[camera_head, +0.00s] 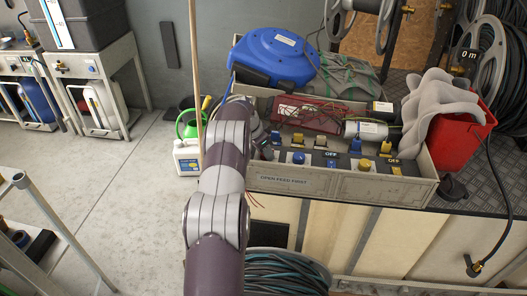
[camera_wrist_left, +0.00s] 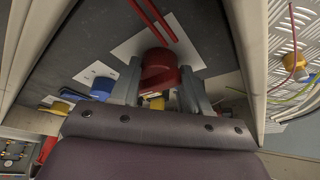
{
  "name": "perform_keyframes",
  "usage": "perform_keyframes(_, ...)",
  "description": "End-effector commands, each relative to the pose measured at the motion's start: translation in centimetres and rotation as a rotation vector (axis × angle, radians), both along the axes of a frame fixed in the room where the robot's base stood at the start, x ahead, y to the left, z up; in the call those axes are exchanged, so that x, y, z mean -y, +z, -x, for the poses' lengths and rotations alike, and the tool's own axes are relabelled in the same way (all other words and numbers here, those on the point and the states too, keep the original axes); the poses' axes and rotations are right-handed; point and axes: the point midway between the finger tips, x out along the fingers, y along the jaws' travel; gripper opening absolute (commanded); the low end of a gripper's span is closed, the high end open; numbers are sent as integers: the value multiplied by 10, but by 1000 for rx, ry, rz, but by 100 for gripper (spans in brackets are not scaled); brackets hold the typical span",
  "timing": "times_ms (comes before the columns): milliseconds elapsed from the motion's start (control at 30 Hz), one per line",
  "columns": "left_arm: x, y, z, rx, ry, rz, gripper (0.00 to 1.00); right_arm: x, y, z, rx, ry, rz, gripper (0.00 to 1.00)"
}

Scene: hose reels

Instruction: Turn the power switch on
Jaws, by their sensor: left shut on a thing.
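A red round knob (camera_wrist_left: 160,66), which looks like the switch, is on a white plate on a dark panel in the left wrist view. My left gripper (camera_wrist_left: 161,85) has one grey finger on each side of it and is shut on it. In the head view my left arm reaches to the left end of the control box (camera_head: 345,188), and the knob is hidden behind the arm. A blue knob (camera_head: 298,157) and a yellow knob (camera_head: 365,164) sit along the box, near "OFF" labels. My right gripper is not in view.
A blue hose reel (camera_head: 277,57) stands behind the box. A wooden pole (camera_head: 195,70) and a white jug (camera_head: 186,157) stand close to the left of my arm. Open floor lies farther left.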

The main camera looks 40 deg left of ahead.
Motion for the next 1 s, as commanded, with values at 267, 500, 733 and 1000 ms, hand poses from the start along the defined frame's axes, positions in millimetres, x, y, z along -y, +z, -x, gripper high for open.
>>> perform_keyframes(267,0,7,-5,16,1,-7,62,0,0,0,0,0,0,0)
perform_keyframes(500,0,3,-2,7,1,-3,69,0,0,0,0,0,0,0)
perform_keyframes(733,-2,25,6,7,1,-4,69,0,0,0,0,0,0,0)
perform_keyframes(1000,-9,100,32,7,1,-3,69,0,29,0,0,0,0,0)
